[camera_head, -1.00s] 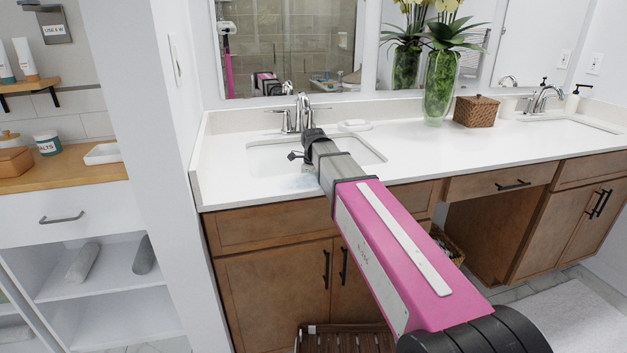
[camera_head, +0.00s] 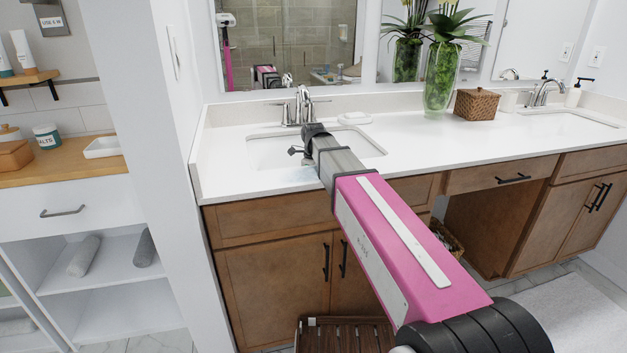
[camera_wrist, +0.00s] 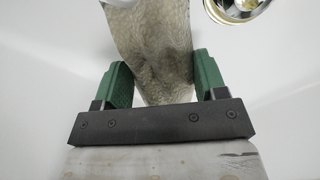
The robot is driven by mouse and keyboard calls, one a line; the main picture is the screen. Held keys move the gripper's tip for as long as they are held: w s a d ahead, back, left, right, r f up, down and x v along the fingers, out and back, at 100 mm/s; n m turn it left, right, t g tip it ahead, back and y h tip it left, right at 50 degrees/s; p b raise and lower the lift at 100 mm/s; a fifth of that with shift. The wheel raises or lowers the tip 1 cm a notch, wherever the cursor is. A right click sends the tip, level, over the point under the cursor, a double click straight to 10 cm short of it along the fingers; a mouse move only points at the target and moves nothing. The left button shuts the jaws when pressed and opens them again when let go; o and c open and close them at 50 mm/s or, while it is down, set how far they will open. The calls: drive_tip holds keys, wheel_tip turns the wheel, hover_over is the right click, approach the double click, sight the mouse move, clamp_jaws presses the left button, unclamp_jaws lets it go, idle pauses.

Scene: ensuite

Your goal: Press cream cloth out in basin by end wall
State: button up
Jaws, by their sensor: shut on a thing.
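The cream cloth (camera_wrist: 152,45) looks greyish and damp in the wrist view. It lies between the two green fingers of my gripper (camera_wrist: 160,80) and runs out past them to the top edge of the picture. My gripper is shut on it. The white basin (camera_wrist: 55,70) surrounds the cloth, with the round metal drain (camera_wrist: 238,8) at the upper right. In the head view, my arm reaches over the counter to the basin (camera_head: 262,150) nearest the end wall.
A chrome tap (camera_head: 303,106) stands behind the basin, close to my wrist. A soap dish (camera_head: 354,118) sits to its right. Farther right are a glass vase (camera_head: 441,85) and a wicker box (camera_head: 476,104). The white wall end (camera_head: 165,150) stands left of the counter.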

drive_tip(key=shift+f, duration=0.6)
idle(1.5)
wheel_tip(320, 180, up, 20)
idle(1.5)
drive_tip(key=shift+s, duration=0.1)
